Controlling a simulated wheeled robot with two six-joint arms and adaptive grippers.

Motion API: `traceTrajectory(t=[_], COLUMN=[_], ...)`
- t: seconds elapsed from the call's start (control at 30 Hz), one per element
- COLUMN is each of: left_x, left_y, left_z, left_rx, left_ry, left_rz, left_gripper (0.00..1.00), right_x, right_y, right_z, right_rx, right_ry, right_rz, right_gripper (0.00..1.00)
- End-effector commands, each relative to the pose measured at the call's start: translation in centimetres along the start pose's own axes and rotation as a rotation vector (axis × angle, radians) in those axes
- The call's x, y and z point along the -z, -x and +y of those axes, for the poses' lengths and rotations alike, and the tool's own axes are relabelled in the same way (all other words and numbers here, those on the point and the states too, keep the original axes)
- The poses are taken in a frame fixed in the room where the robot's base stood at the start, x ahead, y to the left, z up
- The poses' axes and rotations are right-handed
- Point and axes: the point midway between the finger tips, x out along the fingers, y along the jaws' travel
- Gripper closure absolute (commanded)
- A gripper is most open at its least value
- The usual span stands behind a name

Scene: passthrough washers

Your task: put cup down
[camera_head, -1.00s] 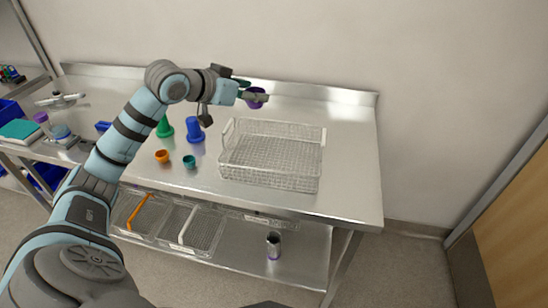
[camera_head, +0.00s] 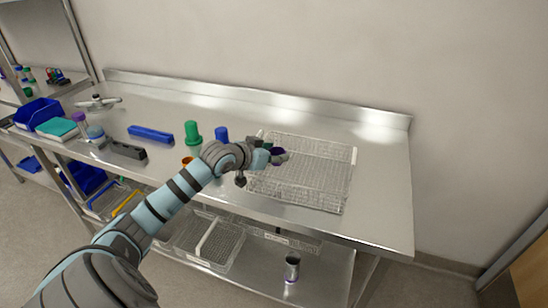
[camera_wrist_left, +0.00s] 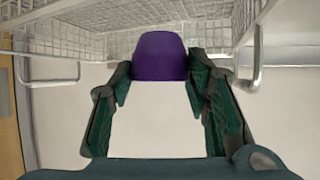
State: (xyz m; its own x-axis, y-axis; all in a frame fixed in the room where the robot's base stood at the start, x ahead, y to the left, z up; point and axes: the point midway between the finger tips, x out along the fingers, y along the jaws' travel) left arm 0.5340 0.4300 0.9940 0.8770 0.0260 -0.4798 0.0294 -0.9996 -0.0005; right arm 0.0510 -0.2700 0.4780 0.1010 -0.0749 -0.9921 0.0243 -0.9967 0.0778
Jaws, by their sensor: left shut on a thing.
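My left gripper (camera_head: 277,156) is shut on a small purple cup (camera_wrist_left: 159,56). In the left wrist view the cup sits between the two dark green fingertips. In the head view the gripper is at the left part of the wire basket (camera_head: 335,209), which stands on the steel table. The basket's mesh also shows along the top of the left wrist view (camera_wrist_left: 45,42). I cannot tell whether the cup is over the basket's inside or beside its wall, or touching it. My right gripper is not in view.
Upright green (camera_head: 192,133) and blue (camera_head: 221,134) cups stand behind my arm. An orange cup (camera_head: 187,162) is partly hidden by it. A blue bar (camera_head: 150,134) and a dark block (camera_head: 127,150) lie further left. The table (camera_head: 385,205) is clear right of the basket.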

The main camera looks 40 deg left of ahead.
Motion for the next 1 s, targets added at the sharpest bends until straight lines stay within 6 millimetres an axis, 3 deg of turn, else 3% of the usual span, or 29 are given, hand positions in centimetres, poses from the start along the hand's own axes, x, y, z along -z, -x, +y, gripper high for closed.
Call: traceTrajectory(t=[0.7,0.73,0.83,1.0], left_x=[-1.3,-1.3,-1.3,-1.3], left_y=[-0.7,-0.7,-0.7,-0.7], left_z=[0.0,0.0,0.0,0.0], left_rx=[0.000,0.000,0.000,0.000], left_ry=[-0.001,-0.001,-0.001,-0.001], left_rz=[0.002,0.002,0.002,0.001], left_gripper=[0.80,0.55,0.39,0.37], right_x=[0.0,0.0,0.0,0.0], right_y=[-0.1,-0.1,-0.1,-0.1], right_z=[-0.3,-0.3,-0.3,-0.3], right_rx=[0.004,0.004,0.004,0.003], right_ry=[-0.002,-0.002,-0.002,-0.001], right_rz=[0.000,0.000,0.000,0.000], right_gripper=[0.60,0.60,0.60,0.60])
